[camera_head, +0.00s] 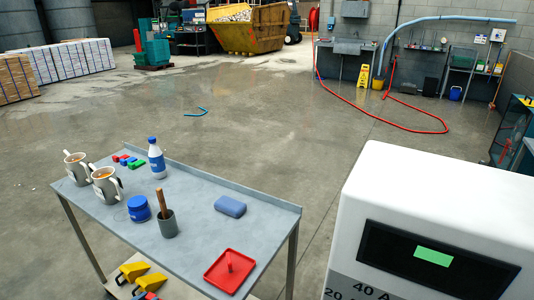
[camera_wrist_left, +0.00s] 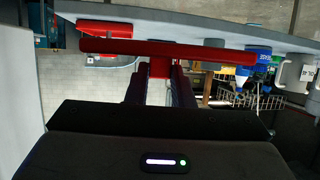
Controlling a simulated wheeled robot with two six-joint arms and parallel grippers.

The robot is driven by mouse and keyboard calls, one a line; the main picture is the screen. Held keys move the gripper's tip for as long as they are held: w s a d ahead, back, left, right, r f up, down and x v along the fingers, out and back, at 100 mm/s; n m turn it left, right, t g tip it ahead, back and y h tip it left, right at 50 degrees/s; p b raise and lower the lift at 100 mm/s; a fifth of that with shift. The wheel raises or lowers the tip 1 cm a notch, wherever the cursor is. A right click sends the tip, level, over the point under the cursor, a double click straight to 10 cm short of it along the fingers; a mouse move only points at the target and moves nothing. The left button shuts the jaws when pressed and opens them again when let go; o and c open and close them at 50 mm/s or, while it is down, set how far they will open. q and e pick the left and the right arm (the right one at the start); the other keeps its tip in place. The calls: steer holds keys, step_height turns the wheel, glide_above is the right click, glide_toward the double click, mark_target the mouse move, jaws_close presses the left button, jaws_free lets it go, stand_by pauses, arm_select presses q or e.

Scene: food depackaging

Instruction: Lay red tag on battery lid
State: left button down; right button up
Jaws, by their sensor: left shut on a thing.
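In the left wrist view, my left gripper (camera_wrist_left: 160,88) is shut on the short stem of a flat red piece, the red tag (camera_wrist_left: 200,55). The tag spans the view just beyond the fingertips, seen nearly edge-on. In the head view, neither gripper shows. A similar red square plate with an upright peg (camera_head: 229,268) lies on the near right corner of the grey table. I cannot make out a battery lid for certain. A large white case (camera_head: 440,195) with a dark display and "40 A" and "20 A" markings fills the lower right.
The grey table (camera_head: 205,200) carries mugs (camera_head: 105,184), a white bottle (camera_head: 156,160), a blue jar (camera_head: 139,208), a grey cup with a wooden handle (camera_head: 167,222), a blue block (camera_head: 230,206) and small coloured pieces. Yellow items (camera_head: 150,282) lie underneath. The floor beyond is open.

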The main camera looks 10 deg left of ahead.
arm_select(q)
steer(key=shift+w+d+r+n+y, duration=0.3)
steer(key=shift+w+n+y, duration=0.1)
steer(key=shift+w, duration=0.05)
steer(key=w+d+r+n+y, duration=0.1)
steer(key=w+d+r, duration=0.3)
steer(key=d, duration=0.3)
steer(key=w+d+r+n+y+b, duration=0.1)
steer(key=w+d+r, duration=0.3)
steer(key=d, duration=0.3)
steer(key=shift+w+t, duration=0.3)
steer(key=shift+w, duration=0.45)
steer(key=shift+a, duration=0.1)
